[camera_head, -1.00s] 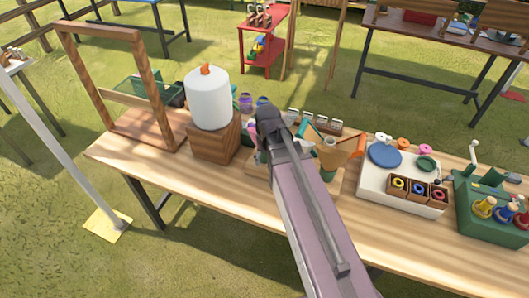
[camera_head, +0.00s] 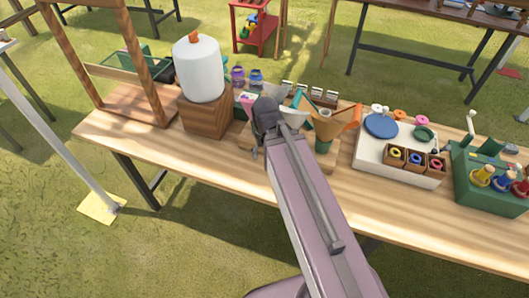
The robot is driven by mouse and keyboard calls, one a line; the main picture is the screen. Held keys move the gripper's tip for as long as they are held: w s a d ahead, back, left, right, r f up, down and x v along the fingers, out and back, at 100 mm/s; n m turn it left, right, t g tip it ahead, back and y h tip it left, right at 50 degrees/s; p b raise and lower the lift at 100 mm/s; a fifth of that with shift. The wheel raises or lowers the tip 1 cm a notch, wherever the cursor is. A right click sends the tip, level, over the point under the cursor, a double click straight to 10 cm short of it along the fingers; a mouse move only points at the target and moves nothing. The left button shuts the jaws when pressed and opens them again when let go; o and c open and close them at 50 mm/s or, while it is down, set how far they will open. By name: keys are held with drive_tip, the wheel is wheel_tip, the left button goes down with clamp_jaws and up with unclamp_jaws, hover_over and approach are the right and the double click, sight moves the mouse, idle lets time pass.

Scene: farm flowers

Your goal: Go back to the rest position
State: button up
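My arm's purple link rises from the bottom of the head view to a dark joint over the table. My gripper does not show clearly; the arm hides what lies behind that joint. A small grey piece shows just left of the joint, too small to identify. The wooden table (camera_head: 150,148) runs across the view below the arm. Behind the joint stand paper-wrapped cones, orange (camera_head: 340,122) and pale ones among them, partly hidden by the arm.
A white roll (camera_head: 199,70) on a wooden block (camera_head: 206,117) and a wooden frame (camera_head: 136,100) stand left of the arm. A white tray (camera_head: 398,160) with ribbon spools and a green box (camera_head: 488,190) stand right. The table's front left is bare.

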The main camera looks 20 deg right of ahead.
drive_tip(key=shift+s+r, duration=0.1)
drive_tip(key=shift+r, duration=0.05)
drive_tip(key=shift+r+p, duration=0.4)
drive_tip(key=shift+p, duration=0.15)
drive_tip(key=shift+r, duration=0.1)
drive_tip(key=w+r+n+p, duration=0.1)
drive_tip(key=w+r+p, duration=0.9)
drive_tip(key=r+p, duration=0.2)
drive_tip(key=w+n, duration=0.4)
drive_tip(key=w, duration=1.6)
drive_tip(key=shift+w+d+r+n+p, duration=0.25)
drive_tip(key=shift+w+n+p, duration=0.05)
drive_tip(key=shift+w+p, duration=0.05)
